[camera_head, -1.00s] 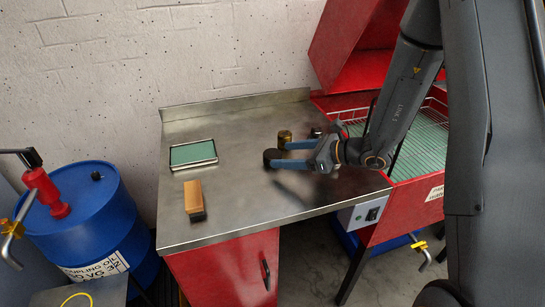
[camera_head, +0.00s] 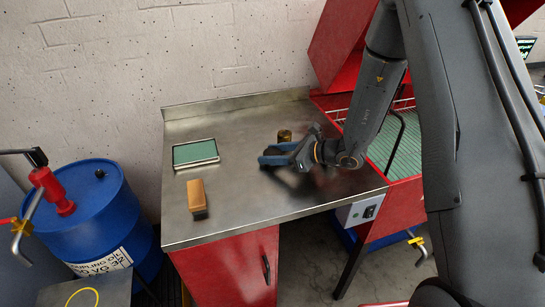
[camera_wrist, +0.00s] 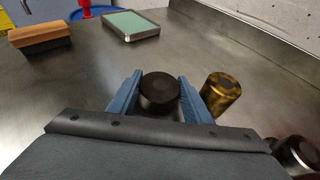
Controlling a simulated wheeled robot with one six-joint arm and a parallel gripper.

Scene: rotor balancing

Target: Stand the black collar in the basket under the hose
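The black collar (camera_wrist: 160,92) stands upright on the steel bench, between the two blue fingers of my gripper (camera_wrist: 160,97) in the wrist view. I see no gap between the fingers and its sides. In the head view my gripper (camera_head: 268,155) is low over the bench and its fingers hide the collar. The wire basket (camera_head: 404,103) is in the red washer at the right, over a green floor, largely hidden by my arm. A thin dark curved line (camera_head: 402,128) there may be the hose.
A brass cylinder (camera_wrist: 221,92) stands close to the right finger, also seen in the head view (camera_head: 284,136). A dark metal part (camera_wrist: 294,154) is at the lower right. A wooden brush (camera_head: 197,197) and a green-topped tray (camera_head: 195,153) lie left. The bench front is clear.

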